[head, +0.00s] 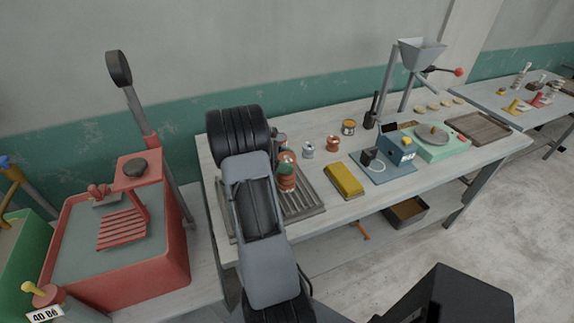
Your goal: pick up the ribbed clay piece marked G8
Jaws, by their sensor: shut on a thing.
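My arm reaches over the left end of the long workbench (395,195), and its links block the view of whatever is beyond them. My gripper does not show; it is hidden behind my arm. No marking G8 can be read on anything in view. A small reddish-brown, ribbed-looking piece with a green top (286,180) shows at the right edge of my arm, over the slatted grey tray (307,199). I cannot tell whether it is the marked piece or whether anything touches it.
A yellow block (344,180), a blue device (402,152) and a mint-green turntable unit (440,143) stand to the right on the bench. Small pots, including a reddish one (333,143), stand behind. A red bin (130,250) stands left. The wall is close behind.

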